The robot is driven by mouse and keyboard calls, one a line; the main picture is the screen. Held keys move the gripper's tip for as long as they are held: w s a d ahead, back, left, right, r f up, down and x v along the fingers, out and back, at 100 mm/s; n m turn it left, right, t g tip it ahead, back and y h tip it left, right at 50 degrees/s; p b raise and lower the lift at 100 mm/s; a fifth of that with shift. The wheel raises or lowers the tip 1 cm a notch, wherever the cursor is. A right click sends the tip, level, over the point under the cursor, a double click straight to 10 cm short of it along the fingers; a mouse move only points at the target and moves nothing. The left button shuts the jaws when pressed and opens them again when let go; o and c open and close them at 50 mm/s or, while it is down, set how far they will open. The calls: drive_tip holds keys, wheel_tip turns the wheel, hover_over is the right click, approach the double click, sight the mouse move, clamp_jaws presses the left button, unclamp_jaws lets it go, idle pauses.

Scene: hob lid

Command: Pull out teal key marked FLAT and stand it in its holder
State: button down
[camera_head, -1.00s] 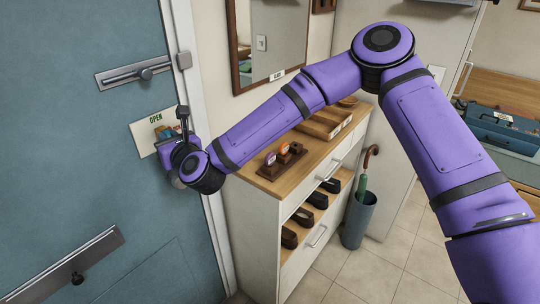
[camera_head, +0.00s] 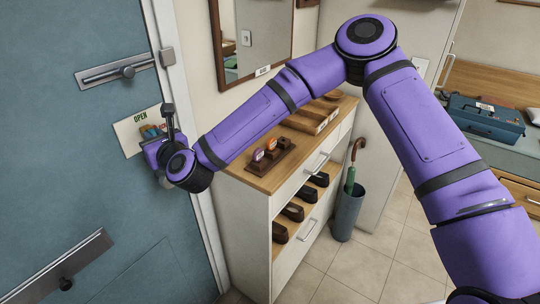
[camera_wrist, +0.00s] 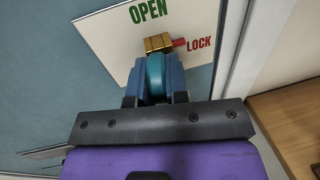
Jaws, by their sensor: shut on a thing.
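My gripper (camera_wrist: 153,82) is at the blue door and is shut on the teal key (camera_wrist: 155,68), whose rounded head shows between the jaws. Beyond the key head is the brass lock (camera_wrist: 158,42) with a red pointer on its right side, toward the word LOCK. How deep the key sits in the lock is hidden, and no FLAT mark is readable. In the head view my gripper (camera_head: 157,148) partly covers the lock plate. The dark key holder (camera_head: 271,160) stands on the cabinet top, with a purple-headed and an orange-headed key upright in it.
A white plate (camera_head: 130,130) marked OPEN is around the lock. Sliding bolts (camera_head: 120,72) sit above and below it on the door. The wooden-topped cabinet (camera_head: 240,175) holds shoes below and a wooden tray (camera_head: 312,118) on top. An umbrella stand (camera_head: 347,212) is right of it.

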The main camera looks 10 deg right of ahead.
drive_tip(key=shift+s+d, duration=0.3)
drive_tip(key=shift+s, duration=0.55)
drive_tip(key=shift+v, duration=1.1)
drive_tip(key=shift+s+d, duration=0.25)
drive_tip(key=shift+s+d, duration=0.1)
drive_tip(key=shift+d, duration=0.1)
drive_tip(key=shift+v, duration=0.85)
